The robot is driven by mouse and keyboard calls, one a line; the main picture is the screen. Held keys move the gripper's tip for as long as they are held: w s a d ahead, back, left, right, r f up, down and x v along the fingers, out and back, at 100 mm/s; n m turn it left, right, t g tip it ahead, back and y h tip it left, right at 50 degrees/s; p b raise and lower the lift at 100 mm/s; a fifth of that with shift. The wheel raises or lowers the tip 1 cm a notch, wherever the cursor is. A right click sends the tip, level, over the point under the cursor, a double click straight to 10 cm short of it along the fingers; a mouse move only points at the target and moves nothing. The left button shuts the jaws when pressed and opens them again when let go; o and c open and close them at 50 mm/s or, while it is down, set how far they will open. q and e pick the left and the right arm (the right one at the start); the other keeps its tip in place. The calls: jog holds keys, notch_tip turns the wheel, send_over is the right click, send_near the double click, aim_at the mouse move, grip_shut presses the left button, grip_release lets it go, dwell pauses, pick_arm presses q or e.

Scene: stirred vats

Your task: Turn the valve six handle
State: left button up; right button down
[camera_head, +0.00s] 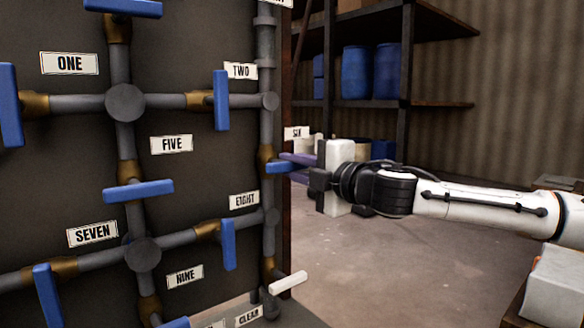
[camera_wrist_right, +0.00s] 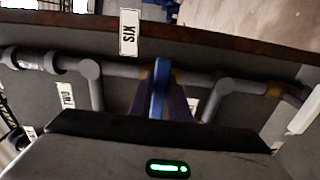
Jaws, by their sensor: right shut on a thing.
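The valve six handle (camera_head: 278,168) is a blue lever on the brass valve of the vertical grey pipe at the panel's right edge. The SIX label (camera_head: 297,132) is just above it, partly hidden. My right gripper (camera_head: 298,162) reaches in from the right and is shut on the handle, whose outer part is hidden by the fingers. In the right wrist view the blue handle (camera_wrist_right: 158,90) stands between the two dark purple fingers, with the SIX label (camera_wrist_right: 130,32) above it. My left gripper is not in view.
The panel carries several other blue handles, such as valve two (camera_head: 220,100) and valve eight (camera_head: 229,243). A white lever (camera_head: 288,283) sits low on the same pipe. A shelf with blue drums (camera_head: 356,72) stands behind. The floor (camera_head: 420,260) below my right arm is clear.

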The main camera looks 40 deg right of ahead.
jog(key=c, duration=1.7)
grip_release()
jog(key=shift+o, duration=0.2)
jog(key=shift+s+b, duration=0.35)
jog(key=shift+s, duration=0.1)
pick_arm(q)
jog(key=b, duration=0.1)
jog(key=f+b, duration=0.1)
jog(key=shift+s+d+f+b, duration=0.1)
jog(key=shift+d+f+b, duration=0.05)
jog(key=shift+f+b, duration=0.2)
pick_arm(e)
jog(key=s+a, duration=0.1)
jog(key=s, duration=0.8)
jog(key=shift+s, duration=0.2)
